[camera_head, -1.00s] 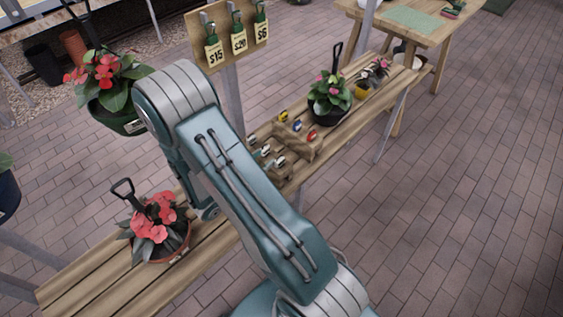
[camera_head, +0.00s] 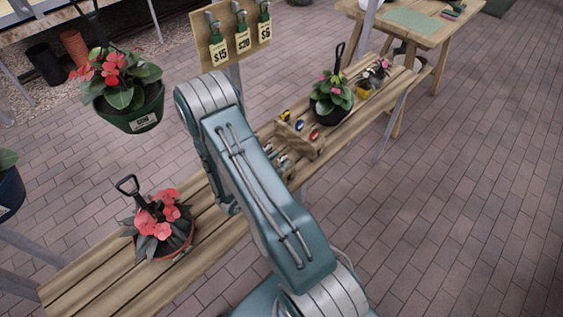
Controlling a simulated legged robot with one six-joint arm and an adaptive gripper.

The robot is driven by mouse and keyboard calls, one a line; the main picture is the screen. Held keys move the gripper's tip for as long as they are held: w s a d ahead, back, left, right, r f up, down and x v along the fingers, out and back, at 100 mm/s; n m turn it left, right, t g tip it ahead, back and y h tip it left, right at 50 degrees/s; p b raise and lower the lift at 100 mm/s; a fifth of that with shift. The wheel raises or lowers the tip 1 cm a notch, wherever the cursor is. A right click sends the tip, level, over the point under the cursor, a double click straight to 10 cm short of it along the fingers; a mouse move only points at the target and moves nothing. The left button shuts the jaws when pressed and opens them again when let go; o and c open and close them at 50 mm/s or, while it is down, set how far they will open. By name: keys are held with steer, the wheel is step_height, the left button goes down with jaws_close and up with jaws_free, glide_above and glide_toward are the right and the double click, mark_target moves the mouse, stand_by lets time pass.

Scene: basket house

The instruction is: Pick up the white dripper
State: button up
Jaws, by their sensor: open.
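A wooden holder (camera_head: 313,147) on the long bench carries several small dripper-like pieces with yellow, blue, red and whitish parts. A whitish piece (camera_head: 283,160) shows at the holder's near left side, close to the edge of my arm. It is too small to tell for sure whether it is the white dripper. My arm rises from the bottom, bends at the upper left of the holder and covers part of the holder's left side. My gripper is hidden behind the arm, so its place relative to the pieces does not show.
A red-flowered pot (camera_head: 164,226) stands on the bench's near left end. A hanging green pot (camera_head: 130,108) is left of my arm's elbow. A price-tag board (camera_head: 230,35) stands behind it. A black pot (camera_head: 331,97) and a yellow pot (camera_head: 364,90) stand farther along the bench.

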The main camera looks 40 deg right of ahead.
steer(key=shift+d, duration=0.6)
steer(key=shift+c, duration=0.3)
jaws_close()
steer(key=shift+r, duration=5)
